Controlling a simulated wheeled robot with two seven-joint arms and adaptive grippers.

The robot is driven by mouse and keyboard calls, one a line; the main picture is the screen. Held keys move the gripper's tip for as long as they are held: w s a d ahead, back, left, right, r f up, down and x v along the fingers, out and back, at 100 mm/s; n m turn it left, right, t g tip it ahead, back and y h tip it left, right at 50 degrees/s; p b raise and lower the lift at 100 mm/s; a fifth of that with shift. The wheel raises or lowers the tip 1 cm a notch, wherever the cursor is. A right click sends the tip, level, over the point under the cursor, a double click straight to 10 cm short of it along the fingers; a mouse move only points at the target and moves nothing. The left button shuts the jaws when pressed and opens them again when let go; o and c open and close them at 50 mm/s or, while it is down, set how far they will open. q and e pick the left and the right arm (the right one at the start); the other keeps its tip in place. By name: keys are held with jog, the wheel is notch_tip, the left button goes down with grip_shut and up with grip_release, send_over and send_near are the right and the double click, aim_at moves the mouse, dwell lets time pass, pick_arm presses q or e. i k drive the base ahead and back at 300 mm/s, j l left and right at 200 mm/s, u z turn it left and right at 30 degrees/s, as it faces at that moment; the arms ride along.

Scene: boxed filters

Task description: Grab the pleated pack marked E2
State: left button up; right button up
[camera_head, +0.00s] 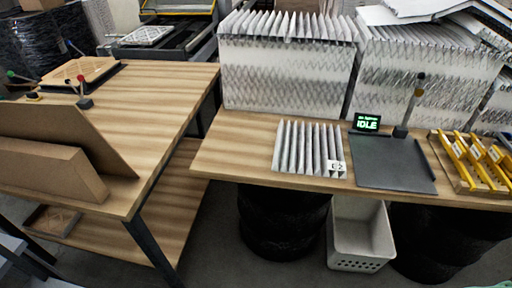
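A flat pleated pack (305,147) with white-grey folds lies on the right wooden table, near its front edge. A small white label (335,166) with dark characters sits at its front right corner; it looks like E2, but is too small to read surely. Two large blocks of pleated packs stand behind it, the left one (285,75) and the right one (415,80); no marks are readable on them. Neither of my grippers is in view.
Yellow-barred frames (470,160) lie at the far right. A white bin (360,235) stands below. The left table (150,100) holds brown boards (55,150).

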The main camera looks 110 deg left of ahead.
aim_at(332, 164)
jog(key=u, duration=3.25)
jog(key=i+l+u, duration=0.25)
jog(key=l+u, duration=0.25)
